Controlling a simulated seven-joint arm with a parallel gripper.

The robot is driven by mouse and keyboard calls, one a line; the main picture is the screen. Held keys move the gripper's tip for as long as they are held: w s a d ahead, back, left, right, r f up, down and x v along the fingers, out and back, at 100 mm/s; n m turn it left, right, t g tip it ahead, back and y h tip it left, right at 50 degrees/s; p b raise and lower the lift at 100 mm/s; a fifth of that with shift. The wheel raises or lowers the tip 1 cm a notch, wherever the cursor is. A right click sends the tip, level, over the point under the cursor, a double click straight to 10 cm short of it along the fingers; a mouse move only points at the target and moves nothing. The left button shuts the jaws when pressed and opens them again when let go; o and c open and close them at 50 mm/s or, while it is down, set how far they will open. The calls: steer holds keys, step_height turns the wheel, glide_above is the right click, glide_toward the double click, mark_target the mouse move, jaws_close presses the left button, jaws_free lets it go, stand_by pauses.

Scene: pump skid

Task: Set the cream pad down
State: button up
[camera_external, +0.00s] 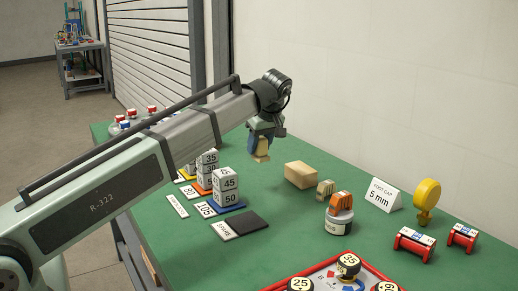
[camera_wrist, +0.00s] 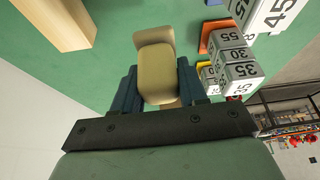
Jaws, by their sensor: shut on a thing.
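The cream pad (camera_wrist: 157,72) is between the two dark blue fingers of my gripper (camera_wrist: 160,88) in the wrist view. It is a rounded tan block, and its far end sticks out past the fingers. In the external view my gripper (camera_external: 262,136) points down, with the pad (camera_external: 262,153) at its tips. The pad appears to be held above the green table (camera_external: 275,230), apart from it. My gripper is shut on it.
A wooden block (camera_external: 301,175) lies right of my gripper. White numbered blocks (camera_external: 226,186) are stacked at left on coloured mats, near a black mat (camera_external: 238,224). An orange-topped jar (camera_external: 339,213), a "FOOT GAP 5 mm" sign (camera_external: 383,194) and a red-rimmed tray (camera_external: 346,256) stand further right.

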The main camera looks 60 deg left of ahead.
steer(key=s+a+n+g, duration=0.1)
steer(key=s+a, duration=0.4)
steer(key=a, duration=0.7)
steer(key=s+a+f+n, duration=0.15)
steer(key=s+a, duration=0.35)
steer(key=a, duration=0.7)
steer(key=s+a+r+n+g, duration=0.15)
steer(key=s+a, duration=0.35)
steer(key=a, duration=0.7)
steer(key=shift+t, duration=0.45)
steer(key=f, duration=1)
steer(key=shift+w, duration=0.3)
steer(key=shift+f, duration=0.1)
steer(key=o, duration=1.1)
steer(key=shift+c, duration=0.2)
steer(key=v, duration=1.2)
steer(key=shift+r, duration=0.2)
steer(key=shift+a, duration=0.2)
